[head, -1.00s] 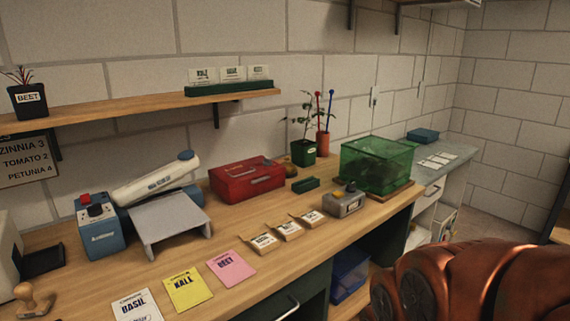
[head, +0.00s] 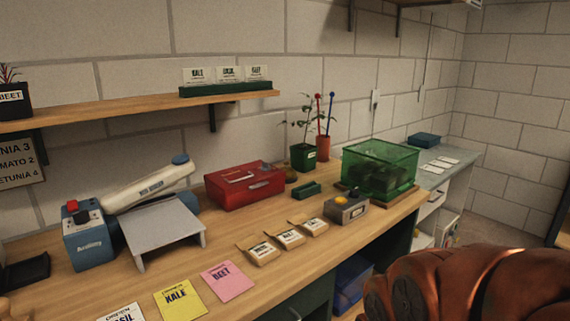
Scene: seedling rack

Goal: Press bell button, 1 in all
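Two boxes with buttons stand on the wooden bench, and I cannot tell for sure which one carries the bell button. A small grey box (head: 346,210) with a yellow-orange button (head: 340,200) on top sits near the bench's front edge, right of the middle. A blue box (head: 84,246) at the left has a red button (head: 72,206) and a dark knob on top. My gripper is not in view. Only a copper-coloured part of my arm shows at the lower right, apart from both boxes.
A green clear cover (head: 380,165) stands behind and right of the grey box. Small seed packets (head: 289,237) lie to its left. A red toolbox (head: 244,186), a grey stand (head: 160,225) and coloured cards (head: 228,280) are farther left. A wooden shelf (head: 130,109) hangs above.

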